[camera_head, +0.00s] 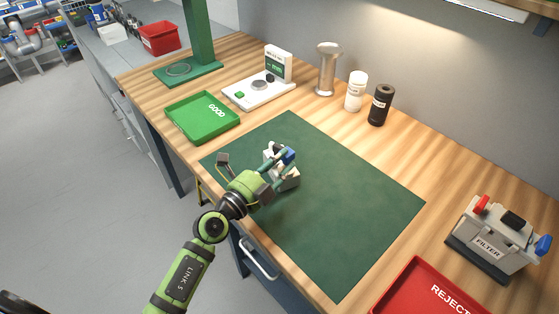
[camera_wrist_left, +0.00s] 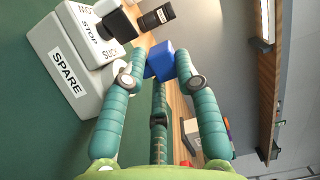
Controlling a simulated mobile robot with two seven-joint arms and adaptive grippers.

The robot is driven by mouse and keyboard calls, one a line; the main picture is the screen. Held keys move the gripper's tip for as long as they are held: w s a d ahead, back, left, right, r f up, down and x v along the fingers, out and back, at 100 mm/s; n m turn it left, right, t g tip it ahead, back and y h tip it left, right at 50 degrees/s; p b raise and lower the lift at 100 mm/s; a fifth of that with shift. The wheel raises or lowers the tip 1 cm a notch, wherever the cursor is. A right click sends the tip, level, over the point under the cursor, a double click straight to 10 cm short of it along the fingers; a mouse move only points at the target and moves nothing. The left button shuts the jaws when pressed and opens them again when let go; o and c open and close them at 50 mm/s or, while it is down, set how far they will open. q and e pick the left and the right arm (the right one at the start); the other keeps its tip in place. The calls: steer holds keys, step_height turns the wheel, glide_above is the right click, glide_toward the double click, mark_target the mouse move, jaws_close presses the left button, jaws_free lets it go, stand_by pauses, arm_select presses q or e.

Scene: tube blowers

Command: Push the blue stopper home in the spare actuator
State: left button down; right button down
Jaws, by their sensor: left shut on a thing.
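The spare actuator is a pale grey-white box (camera_head: 287,181) on the green mat; in the left wrist view its side (camera_wrist_left: 68,75) carries a SPARE label, with a black block on its top part. My left gripper (camera_head: 281,158) reaches over it from the front left. The stopper is close beside the actuator's upper part. Fingers hide its inner end, so I cannot tell whether it sits in an opening. My right gripper is not in view.
The green mat (camera_head: 340,220) is otherwise clear. A green GOOD tray (camera_head: 190,125), a white device (camera_head: 262,92), a metal post (camera_head: 327,70), a white bottle (camera_head: 356,92) and a black bottle (camera_head: 380,105) stand behind. A FILTER unit (camera_head: 490,243) and red REJECT tray (camera_head: 415,290) are at right.

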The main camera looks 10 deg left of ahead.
arm_select(q)
steer(key=shift+f, duration=0.35)
steer(key=shift+p, duration=0.65)
stand_by(1.5)
steer(key=shift+f+b, duration=0.95)
steer(key=shift+f, duration=0.05)
stand_by(0.3)
steer(key=shift+r+p, duration=0.5)
steer(key=shift+p, duration=0.25)
steer(key=shift+p, duration=0.6)
stand_by(1.3)
steer(key=shift+f+b, duration=0.45)
stand_by(0.4)
